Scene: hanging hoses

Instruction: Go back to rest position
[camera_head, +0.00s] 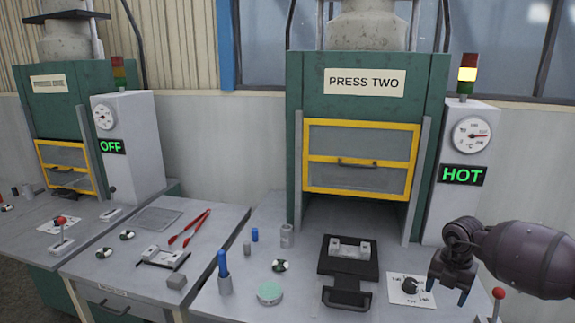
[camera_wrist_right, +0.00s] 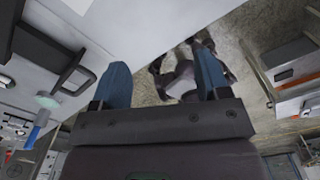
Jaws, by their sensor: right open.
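My right arm comes in from the right edge of the head view. My right gripper (camera_head: 449,288) points down, above the right part of the press two table, beside the dial plate (camera_head: 411,291). In the right wrist view its two blue fingertips (camera_wrist_right: 162,78) stand wide apart with nothing between them. My left gripper does not show in either view.
Press two (camera_head: 364,82) stands behind the table with its yellow guard (camera_head: 361,190) and a green HOT sign (camera_head: 463,175). A black tray (camera_head: 347,297), a red-knobbed lever (camera_head: 498,294) and a green round tin (camera_head: 270,292) are nearby. Red tongs (camera_head: 190,228) lie on the left table.

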